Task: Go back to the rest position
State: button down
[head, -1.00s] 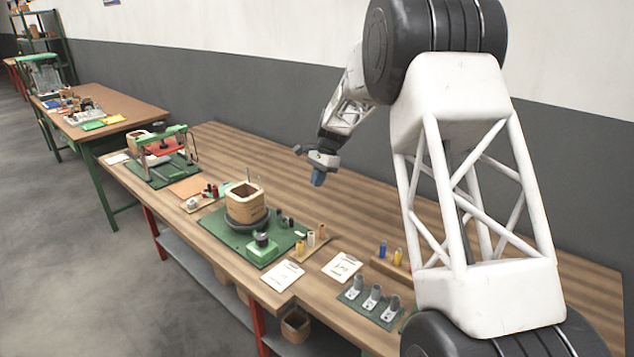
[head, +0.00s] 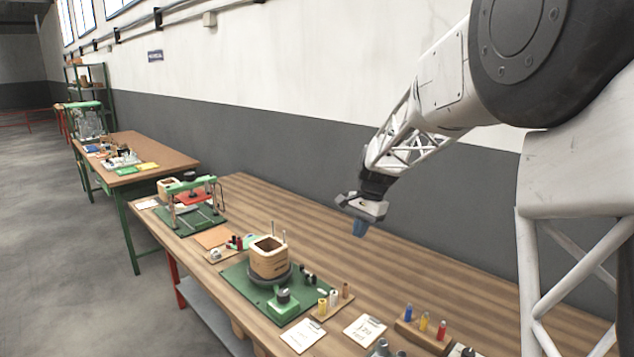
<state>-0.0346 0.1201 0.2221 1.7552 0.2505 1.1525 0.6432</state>
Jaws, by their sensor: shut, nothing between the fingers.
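My gripper (head: 359,229) hangs from my arm on the right side of the head view, in the air above the rear part of the wooden workbench (head: 330,246). A square wooden coil former (head: 269,259) stands on a round dark base on a green board (head: 250,285), in front and to the left of my gripper.
Two paper cards (head: 303,335) lie at the front edge. A wooden rack (head: 424,335) holds blue, yellow and red pieces. A green-framed press (head: 190,205) stands at the bench's far end. A second table (head: 165,154) is beyond. The bench's back strip is bare.

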jog(key=s+d+r+n+t+h, duration=0.1)
jog(key=s+d+r+n, duration=0.15)
jog(key=s, duration=1.05)
jog(key=s+d+r+n+t+h, duration=0.15)
jog(key=s+r, duration=0.25)
jog(key=s, duration=0.8)
jog(key=s+d+f+n, duration=0.1)
jog(key=s+f+n, duration=0.1)
jog(key=s, duration=0.8)
jog(key=s+d+f+n+t, duration=0.1)
jog(key=s+d+f+n, duration=0.1)
jog(key=s, duration=0.8)
jog(key=shift+f, duration=0.2)
